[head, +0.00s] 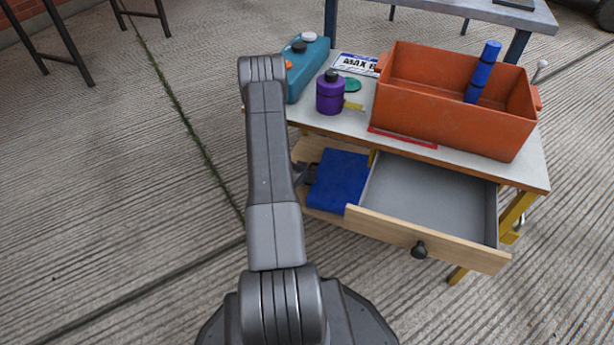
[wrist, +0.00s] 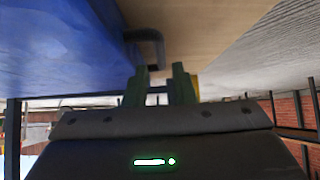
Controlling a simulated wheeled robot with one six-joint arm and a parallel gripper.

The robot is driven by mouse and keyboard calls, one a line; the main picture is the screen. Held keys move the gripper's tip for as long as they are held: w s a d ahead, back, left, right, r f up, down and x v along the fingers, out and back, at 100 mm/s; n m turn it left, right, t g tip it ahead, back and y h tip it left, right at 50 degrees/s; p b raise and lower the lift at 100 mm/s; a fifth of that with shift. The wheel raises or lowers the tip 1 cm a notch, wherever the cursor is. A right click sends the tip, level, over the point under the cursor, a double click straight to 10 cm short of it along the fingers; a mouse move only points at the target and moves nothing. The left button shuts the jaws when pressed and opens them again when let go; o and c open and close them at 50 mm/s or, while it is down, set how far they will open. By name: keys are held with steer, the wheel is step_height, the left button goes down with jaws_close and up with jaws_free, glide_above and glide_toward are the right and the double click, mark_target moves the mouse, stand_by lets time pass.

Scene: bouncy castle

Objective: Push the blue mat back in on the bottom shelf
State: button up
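The blue mat (head: 338,182) lies on the wooden bottom shelf (head: 312,149) of the workbench, left of the open drawer. Its front part shows; the rest is hidden under the bench top. My gripper (head: 303,173) is at the mat's left side, mostly hidden behind my arm. In the wrist view my gripper (wrist: 161,68) has its two fingers apart with nothing between them. The mat (wrist: 60,50) fills the upper left there, with a dark handle (wrist: 153,45) on its edge just beyond the fingertips. I cannot tell whether the fingers touch it.
A drawer (head: 425,240) with a dark knob stands pulled out beside the mat. Open concrete floor lies left.

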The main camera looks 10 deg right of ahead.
steer(key=b+x, duration=0.1)
steer(key=x, duration=0.4)
steer(key=shift+f, duration=0.15)
steer(key=shift+c, duration=0.4)
jaws_close()
